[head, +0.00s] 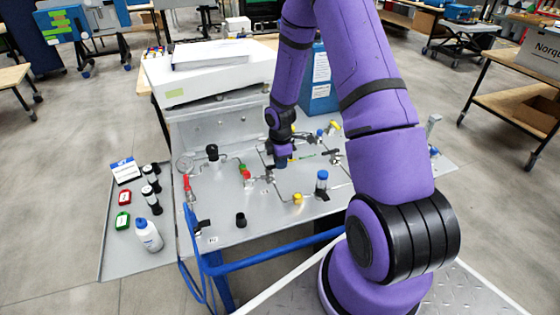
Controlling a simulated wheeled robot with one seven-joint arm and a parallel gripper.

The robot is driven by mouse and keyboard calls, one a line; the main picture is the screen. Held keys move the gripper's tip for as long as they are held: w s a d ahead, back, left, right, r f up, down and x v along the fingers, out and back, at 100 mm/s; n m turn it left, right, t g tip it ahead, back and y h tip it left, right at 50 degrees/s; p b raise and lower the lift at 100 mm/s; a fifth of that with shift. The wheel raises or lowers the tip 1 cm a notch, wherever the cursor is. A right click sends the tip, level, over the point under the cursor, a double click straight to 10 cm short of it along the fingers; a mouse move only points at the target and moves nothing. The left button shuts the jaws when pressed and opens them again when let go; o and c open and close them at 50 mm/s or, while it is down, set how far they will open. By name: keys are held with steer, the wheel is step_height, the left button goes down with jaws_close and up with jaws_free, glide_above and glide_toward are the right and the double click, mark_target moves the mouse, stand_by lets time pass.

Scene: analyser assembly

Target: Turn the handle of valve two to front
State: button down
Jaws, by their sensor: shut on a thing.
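My gripper (281,164) points down over the middle of the metal panel (222,205), among thin tubes and fittings. It is shut on a small valve handle, which the fingers and wrist mostly hide. No label for valve two can be read from here, and the direction of the held handle cannot be made out. A black-handled valve (332,154) sits to the right of my gripper. Another black handle (203,226) is at the panel's front left.
A red knob (247,175), a yellow knob (298,198), a blue-topped fitting (322,180) and a black knob (212,153) stand up near my gripper. A side tray (121,262) holds bottles. A blue rail (270,254) runs along the front.

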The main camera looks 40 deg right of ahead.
steer(key=m, duration=0.1)
steer(key=s+m, duration=0.1)
steer(key=m, duration=0.2)
steer(key=shift+s+a+m, duration=0.15)
steer(key=shift+a+m, duration=0.15)
steer(key=shift+a, duration=0.1)
steer(key=m, duration=0.2)
steer(key=s+a+m, duration=0.1)
steer(key=m, duration=0.1)
steer(key=shift+a+m, duration=0.1)
steer(key=shift+m, duration=0.2)
steer(key=m, duration=0.2)
steer(key=a+m, duration=0.1)
steer(key=m, duration=0.1)
steer(key=shift+s+a, duration=0.1)
steer(key=shift+a, duration=0.1)
steer(key=shift+a+m, duration=0.3)
steer(key=shift+m, duration=0.7)
steer(key=shift+a+m, duration=0.3)
steer(key=shift+m, duration=0.7)
steer(key=c, duration=1.1)
jaws_free()
